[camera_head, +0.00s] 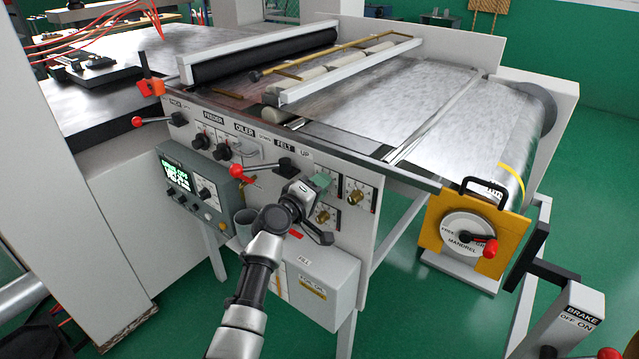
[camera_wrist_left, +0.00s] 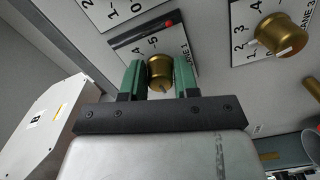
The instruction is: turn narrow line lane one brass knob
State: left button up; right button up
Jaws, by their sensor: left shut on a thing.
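My left gripper (camera_head: 319,184) is at the front panel of the machine, by the dials under the FELT label. In the left wrist view its two green fingers (camera_wrist_left: 159,78) are shut on a brass knob (camera_wrist_left: 159,68), one on each side. This knob sits on a white dial plate with numbers, 4 and 5 among them, and a red mark above. The gripper hides the held knob in the head view. A second brass knob (camera_wrist_left: 280,34) is to its right on a plate partly reading LANE 3. Brass knobs also show in the head view (camera_head: 355,196).
A red-tipped lever (camera_head: 237,171) stands just left of my gripper. A grey control box with a screen (camera_head: 178,181) is farther left. A white box (camera_head: 318,287) hangs below.

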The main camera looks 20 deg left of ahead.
pick_arm(q)
jog(key=shift+n, duration=0.7)
jog(key=shift+f, duration=0.1)
jog(key=o, duration=0.9)
jog(key=v, duration=1)
jog(key=shift+s+a, duration=0.15)
jog(key=shift+s, duration=0.25)
